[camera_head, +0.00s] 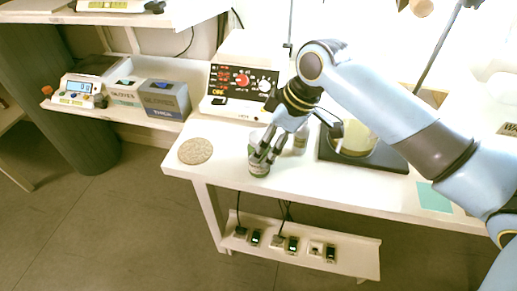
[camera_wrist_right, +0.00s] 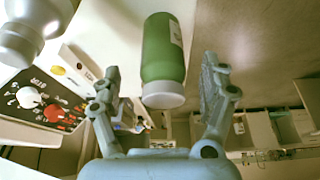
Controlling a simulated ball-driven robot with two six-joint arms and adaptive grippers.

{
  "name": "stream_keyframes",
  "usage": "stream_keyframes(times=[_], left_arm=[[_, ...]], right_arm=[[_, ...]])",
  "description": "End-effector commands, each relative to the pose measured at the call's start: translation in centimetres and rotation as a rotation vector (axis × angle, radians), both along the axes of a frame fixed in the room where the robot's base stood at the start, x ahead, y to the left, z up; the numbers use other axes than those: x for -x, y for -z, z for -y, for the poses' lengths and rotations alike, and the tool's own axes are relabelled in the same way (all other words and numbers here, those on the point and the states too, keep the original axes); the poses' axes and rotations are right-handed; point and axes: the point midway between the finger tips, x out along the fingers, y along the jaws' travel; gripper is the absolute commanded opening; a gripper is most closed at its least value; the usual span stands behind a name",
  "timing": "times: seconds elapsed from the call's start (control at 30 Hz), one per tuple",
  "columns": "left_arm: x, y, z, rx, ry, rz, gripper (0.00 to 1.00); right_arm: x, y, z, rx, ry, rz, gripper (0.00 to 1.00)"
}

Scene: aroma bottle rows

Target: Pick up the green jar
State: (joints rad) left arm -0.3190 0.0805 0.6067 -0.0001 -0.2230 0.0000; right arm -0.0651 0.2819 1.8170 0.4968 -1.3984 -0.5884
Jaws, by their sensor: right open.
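The green jar (camera_head: 258,164) stands near the front edge of the white table, partly hidden by my right gripper (camera_head: 265,156). In the right wrist view the green jar (camera_wrist_right: 163,45) has a pale cap and a whitish label, and the picture is upside down. My right gripper (camera_wrist_right: 161,68) is open, with one finger on each side of the jar. Gaps show between both fingers and the jar, so nothing is held. My left gripper is not in view.
A pale bottle (camera_head: 300,140) stands just right of the jar, and it also shows in the wrist view (camera_wrist_right: 28,28). A round cork mat (camera_head: 195,151) lies left. A control box (camera_head: 238,93) stands behind. A dark plate (camera_head: 340,158) bears a yellowish vessel (camera_head: 356,140).

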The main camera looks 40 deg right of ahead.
Motion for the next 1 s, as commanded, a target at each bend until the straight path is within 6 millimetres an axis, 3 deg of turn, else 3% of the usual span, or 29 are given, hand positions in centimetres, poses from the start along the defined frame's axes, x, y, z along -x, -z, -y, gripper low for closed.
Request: stream_keyframes(times=[0.3,0.53,0.73,1.0], left_arm=[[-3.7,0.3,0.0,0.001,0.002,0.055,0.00],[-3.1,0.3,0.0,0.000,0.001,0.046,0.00],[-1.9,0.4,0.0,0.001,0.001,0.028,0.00],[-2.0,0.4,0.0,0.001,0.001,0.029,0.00]], right_arm=[[-1.5,3.8,-1.5,-0.002,0.000,-0.001,0.78],[-1.5,3.9,-1.5,-0.001,0.000,-0.001,0.78],[-1.5,3.9,-1.5,0.000,0.000,-0.001,0.53],[-1.5,3.9,-1.5,0.000,0.000,-0.001,0.18]])
